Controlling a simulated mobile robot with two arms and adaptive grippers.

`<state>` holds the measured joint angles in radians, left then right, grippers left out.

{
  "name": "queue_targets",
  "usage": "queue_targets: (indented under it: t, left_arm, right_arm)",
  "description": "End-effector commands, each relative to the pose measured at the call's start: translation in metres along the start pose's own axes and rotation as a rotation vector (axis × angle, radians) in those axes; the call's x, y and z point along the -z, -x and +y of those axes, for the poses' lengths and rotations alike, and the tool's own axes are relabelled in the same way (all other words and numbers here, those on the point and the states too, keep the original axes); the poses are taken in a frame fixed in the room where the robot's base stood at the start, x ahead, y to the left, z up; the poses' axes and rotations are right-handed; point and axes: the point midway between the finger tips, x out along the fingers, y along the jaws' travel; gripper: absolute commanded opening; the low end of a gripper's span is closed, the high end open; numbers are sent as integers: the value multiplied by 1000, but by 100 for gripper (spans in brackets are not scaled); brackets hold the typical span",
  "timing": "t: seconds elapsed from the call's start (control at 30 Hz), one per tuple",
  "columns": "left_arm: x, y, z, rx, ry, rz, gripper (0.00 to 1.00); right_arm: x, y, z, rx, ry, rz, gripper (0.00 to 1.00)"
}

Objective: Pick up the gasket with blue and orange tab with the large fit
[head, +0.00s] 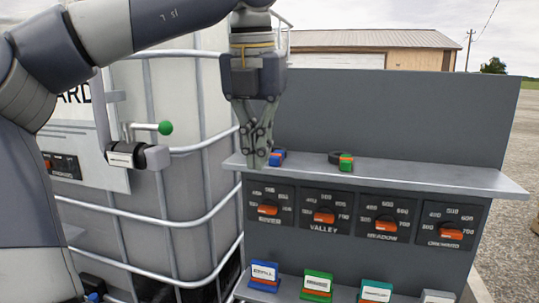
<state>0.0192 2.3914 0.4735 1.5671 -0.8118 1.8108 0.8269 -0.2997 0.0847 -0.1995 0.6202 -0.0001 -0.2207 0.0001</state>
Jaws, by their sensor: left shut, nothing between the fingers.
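A gasket with a blue and orange tab (277,158) lies on the grey shelf (420,177) of the panel, near its left end. A second dark gasket with a green and orange tab (345,162) lies further right on the shelf. My left gripper (258,162) points down over the left end of the shelf. Its fingers are shut and empty, just left of the blue and orange tab and partly in front of that gasket. I cannot tell whether they touch. Fit markings are too small to read. My right gripper is not in view.
Below the shelf is a row of dials with orange knobs (324,217), and below them coloured labelled blocks (317,284). A caged white tank (180,215) with a green-ended valve handle (165,128) stands at left. The right part of the shelf is clear.

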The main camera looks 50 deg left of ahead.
Motion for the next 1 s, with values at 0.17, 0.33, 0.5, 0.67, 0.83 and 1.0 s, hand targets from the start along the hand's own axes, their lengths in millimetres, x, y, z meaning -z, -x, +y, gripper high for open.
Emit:
queue_targets:
  t: [0.17, 0.33, 0.5, 0.67, 0.83, 1.0]
  left_arm:
    - [33, 2, 0, 1, 0, -4, 0]
    - [48, 7, 0, 1, 0, -2, 0]
    - [28, 5, 0, 6, 6, -8, 0]
    - [9, 7, 1, 7, 5, -15, 0]
    - [-10, 8, 2, 7, 4, -12, 0]
    - [-42, 5, 2, 7, 5, -11, 0]
  right_arm:
    - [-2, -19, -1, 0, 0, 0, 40]
    - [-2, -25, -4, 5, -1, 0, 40]
    - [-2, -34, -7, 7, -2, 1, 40]
    - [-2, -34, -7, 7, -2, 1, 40]
    - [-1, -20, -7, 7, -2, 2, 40]
    - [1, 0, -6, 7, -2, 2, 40]
